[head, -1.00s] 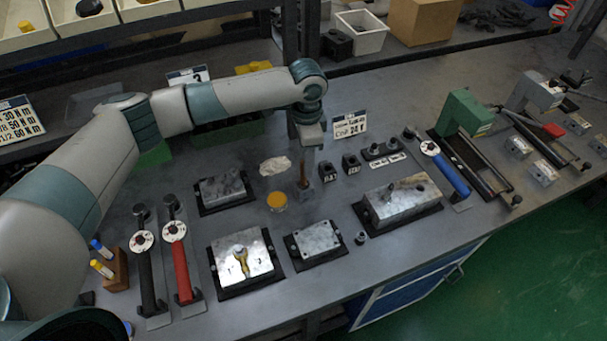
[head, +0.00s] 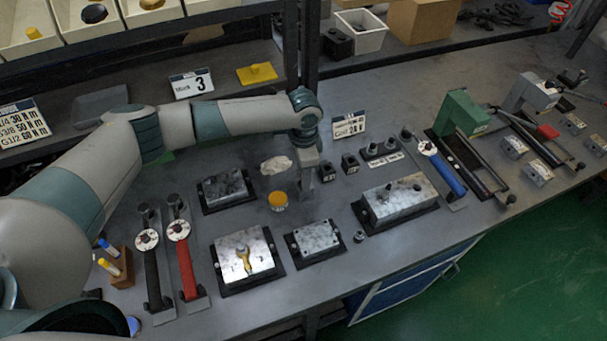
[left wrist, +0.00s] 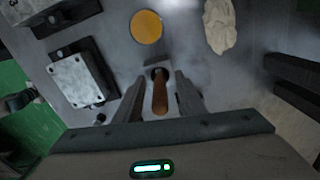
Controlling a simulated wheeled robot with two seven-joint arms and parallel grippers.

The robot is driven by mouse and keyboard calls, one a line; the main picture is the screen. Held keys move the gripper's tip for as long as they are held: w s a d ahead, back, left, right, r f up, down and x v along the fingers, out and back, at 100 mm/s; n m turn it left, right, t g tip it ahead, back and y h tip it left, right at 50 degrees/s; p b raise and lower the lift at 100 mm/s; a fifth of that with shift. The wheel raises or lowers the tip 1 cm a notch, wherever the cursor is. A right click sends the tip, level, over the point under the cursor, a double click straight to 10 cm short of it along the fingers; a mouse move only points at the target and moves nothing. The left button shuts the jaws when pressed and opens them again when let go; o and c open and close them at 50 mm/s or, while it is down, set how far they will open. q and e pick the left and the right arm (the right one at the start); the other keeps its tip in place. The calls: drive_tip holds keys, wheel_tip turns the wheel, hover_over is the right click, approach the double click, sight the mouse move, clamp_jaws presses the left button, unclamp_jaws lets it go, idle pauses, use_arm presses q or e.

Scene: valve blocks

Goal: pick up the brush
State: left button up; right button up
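The brush (left wrist: 160,95) shows in the left wrist view as a brown wooden handle standing in a small holder. My left gripper (left wrist: 159,88) is open, with one finger on each side of the handle and a gap visible at the sides. In the head view my left gripper (head: 307,181) points down at the holder's spot, and it hides the brush there. My right gripper is in neither view.
A yellow round tin (head: 278,200) and a crumpled pale cloth (head: 276,165) lie just left of the gripper. Small dark blocks (head: 350,163) stand close on the right. Metal valve blocks (head: 316,239) lie in front. A price-like sign (head: 349,126) stands behind.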

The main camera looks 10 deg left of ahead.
use_arm(q)
drive_tip(key=shift+f, duration=0.35)
clamp_jaws()
drive_tip(key=shift+r, duration=0.1)
